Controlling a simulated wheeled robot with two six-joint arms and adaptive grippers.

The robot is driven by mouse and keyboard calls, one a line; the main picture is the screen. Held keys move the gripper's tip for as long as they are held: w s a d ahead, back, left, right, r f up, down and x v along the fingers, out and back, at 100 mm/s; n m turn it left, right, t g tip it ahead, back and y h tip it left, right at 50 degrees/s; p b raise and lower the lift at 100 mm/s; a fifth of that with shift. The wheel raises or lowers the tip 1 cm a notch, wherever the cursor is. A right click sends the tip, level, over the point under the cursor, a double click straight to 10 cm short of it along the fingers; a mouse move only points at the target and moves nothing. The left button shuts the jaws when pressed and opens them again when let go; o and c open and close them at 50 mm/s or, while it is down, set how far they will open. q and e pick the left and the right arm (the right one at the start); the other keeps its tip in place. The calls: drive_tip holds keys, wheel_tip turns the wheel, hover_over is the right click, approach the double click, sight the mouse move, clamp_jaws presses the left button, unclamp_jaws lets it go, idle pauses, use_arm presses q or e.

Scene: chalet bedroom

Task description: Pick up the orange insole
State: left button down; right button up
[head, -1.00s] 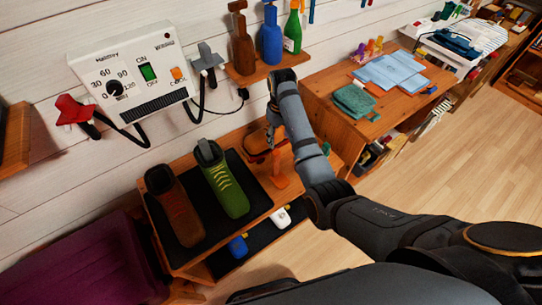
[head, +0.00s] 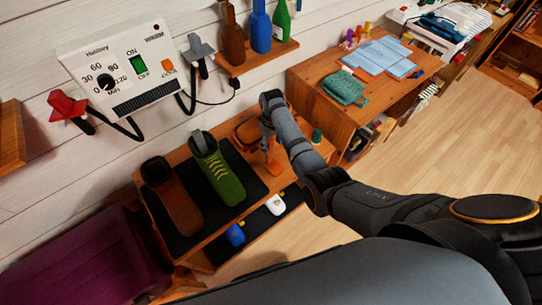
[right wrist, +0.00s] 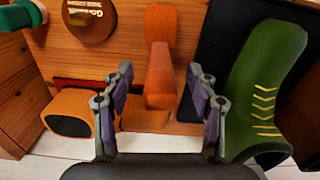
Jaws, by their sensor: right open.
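The orange insole (right wrist: 160,75) shows in the right wrist view as a long orange shape, wide at the far end and narrower in the middle. It lies between my finger tips, with a gap on each side. In the head view, part of the orange insole (head: 272,162) shows on the wooden bench, right of the black mat. My right gripper (right wrist: 160,100) is open, with a finger to the left and right of the insole. In the head view my right gripper (head: 268,132) is partly hidden by its own arm. My left gripper is not in view.
A green boot (head: 220,175) and a brown boot (head: 175,205) stand on the black mat, left of my gripper. An orange and black object (right wrist: 80,112) and a round brown tin (right wrist: 92,18) lie left of the insole. A bottle shelf (head: 262,58) is above.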

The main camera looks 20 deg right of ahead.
clamp_jaws()
idle(0.3)
